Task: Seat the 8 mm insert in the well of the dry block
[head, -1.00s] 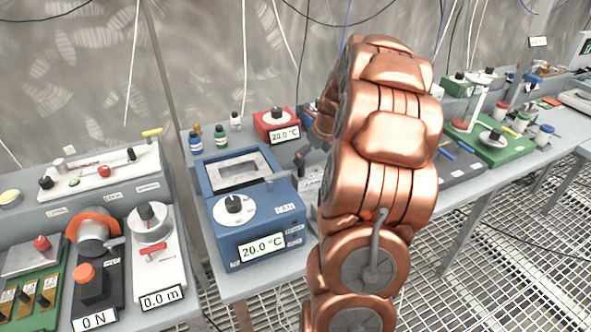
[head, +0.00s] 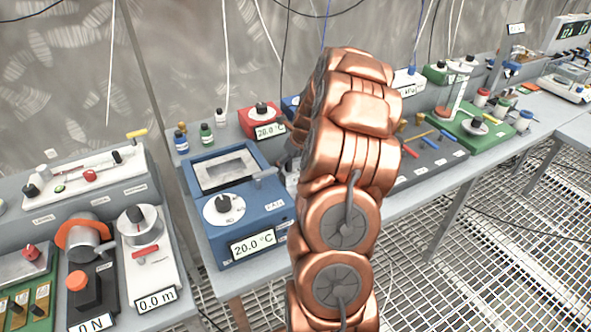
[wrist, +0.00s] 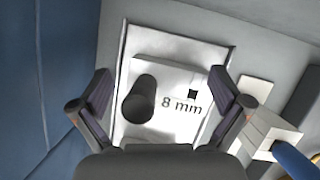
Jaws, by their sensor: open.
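The 8 mm insert (wrist: 178,82), a pale block marked "8 mm" with a large dark round hole and a small dark square, shows in the wrist view. It lies on a white, dark-edged plate or tray (wrist: 212,57). My gripper (wrist: 160,88) is open, with one finger to each side of the insert and nothing held. In the head view my arm hides the gripper and insert. A red unit (head: 246,124) with a knob and a 20.0 °C display stands at the back; it may be the dry block. I cannot make out its well.
A blue unit (head: 262,222) with a rectangular basin and a 20.0 °C display stands left of my arm. Small bottles (head: 207,134) stand behind it. In the wrist view, a pale block with a blue handle (wrist: 294,158) lies close right of my gripper.

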